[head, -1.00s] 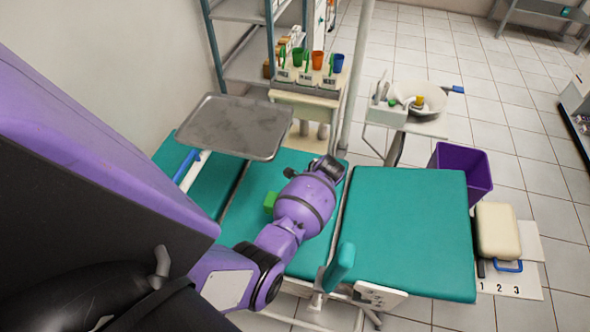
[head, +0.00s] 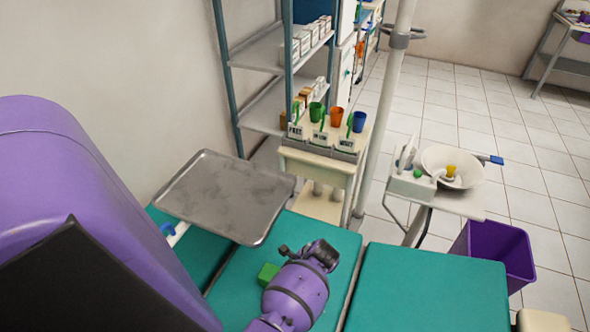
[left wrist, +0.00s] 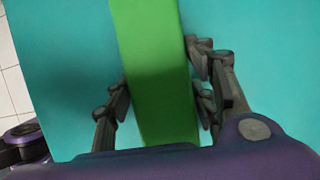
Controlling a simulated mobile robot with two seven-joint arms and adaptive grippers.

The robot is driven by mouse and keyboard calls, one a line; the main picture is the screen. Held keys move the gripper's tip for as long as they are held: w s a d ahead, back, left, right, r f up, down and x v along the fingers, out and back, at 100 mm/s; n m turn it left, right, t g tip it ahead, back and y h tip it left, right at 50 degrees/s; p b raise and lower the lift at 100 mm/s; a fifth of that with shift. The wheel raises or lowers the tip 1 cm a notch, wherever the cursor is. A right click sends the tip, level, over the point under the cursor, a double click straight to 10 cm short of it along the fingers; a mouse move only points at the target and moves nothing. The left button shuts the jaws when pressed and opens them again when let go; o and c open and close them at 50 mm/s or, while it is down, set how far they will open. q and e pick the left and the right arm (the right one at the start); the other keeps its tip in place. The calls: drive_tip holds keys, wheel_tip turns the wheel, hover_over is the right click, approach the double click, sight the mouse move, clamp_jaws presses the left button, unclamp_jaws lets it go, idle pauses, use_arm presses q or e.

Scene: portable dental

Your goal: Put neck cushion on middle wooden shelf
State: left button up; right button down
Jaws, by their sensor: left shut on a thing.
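A long green block (left wrist: 152,70), probably the neck cushion, is between the fingers of my left gripper (left wrist: 158,68), which is shut on it. In the head view part of the green block (head: 268,272) shows beside my purple left wrist, over the turquoise chair seat. A rack with grey shelves (head: 262,52) stands at the back; I cannot pick out a middle wooden shelf for certain. My right gripper is not in view.
A metal tray (head: 225,195) overhangs the turquoise chair (head: 430,290) at left. Behind it stand a trolley (head: 322,165) with several coloured cups, a pole (head: 383,110) and a basin (head: 460,165). A purple bin (head: 497,250) is at right.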

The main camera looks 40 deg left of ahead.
use_arm(q)
drive_tip(key=shift+f, duration=0.2)
drive_tip(key=shift+c, duration=0.5)
drive_tip(key=shift+r, duration=0.25)
drive_tip(key=shift+f, duration=0.1)
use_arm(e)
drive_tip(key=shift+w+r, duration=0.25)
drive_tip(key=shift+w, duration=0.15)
use_arm(q)
drive_tip(key=o, duration=0.9)
drive_tip(key=shift+f, duration=0.15)
drive_tip(key=o, duration=0.3)
drive_tip(key=shift+o, duration=0.7)
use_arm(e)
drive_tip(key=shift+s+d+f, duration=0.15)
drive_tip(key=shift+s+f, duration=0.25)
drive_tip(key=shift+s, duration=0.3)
